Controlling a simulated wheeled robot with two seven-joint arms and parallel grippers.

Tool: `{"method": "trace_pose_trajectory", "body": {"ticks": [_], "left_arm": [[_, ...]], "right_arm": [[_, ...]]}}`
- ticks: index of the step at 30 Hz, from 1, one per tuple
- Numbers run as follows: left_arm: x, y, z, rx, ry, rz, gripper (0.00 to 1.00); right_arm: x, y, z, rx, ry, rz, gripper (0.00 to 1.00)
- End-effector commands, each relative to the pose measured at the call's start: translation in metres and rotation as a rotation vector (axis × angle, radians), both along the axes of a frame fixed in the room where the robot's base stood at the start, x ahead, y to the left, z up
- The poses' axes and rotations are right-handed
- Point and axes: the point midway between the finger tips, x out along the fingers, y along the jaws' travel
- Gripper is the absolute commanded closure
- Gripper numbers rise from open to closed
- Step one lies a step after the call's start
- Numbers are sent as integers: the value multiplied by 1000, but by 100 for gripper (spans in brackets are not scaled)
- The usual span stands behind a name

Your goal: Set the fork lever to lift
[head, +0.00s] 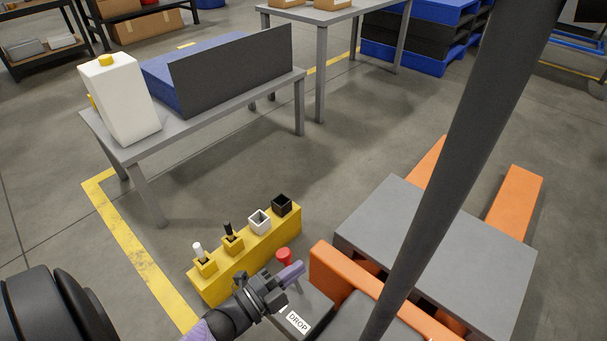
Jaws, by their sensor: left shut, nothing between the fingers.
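The fork lever shows as a red knob (284,256) beside the orange frame of the pallet truck (340,278). Its shaft is hidden behind my gripper. A grey panel below it carries a white label reading DROP (298,322). No lift label is visible. My left gripper (294,271) reaches in from the bottom. It is shut and empty, with its purple fingers right by the red knob, overlapping its lower part in the picture. I cannot tell whether they touch. My right gripper is out of view.
A yellow block (255,256) with several small holders stands just left of the lever. A dark slanted pole (450,180) crosses the right side. The truck carries a grey plate (440,245). A grey table (220,103) with a white jug (121,100) stands behind.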

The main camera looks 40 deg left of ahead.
Motion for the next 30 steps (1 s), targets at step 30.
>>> {"method": "trace_pose_trajectory", "body": {"ticks": [30], "left_arm": [[-84,16,-14,-14,28,9,100]], "right_arm": [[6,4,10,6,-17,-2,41]]}}
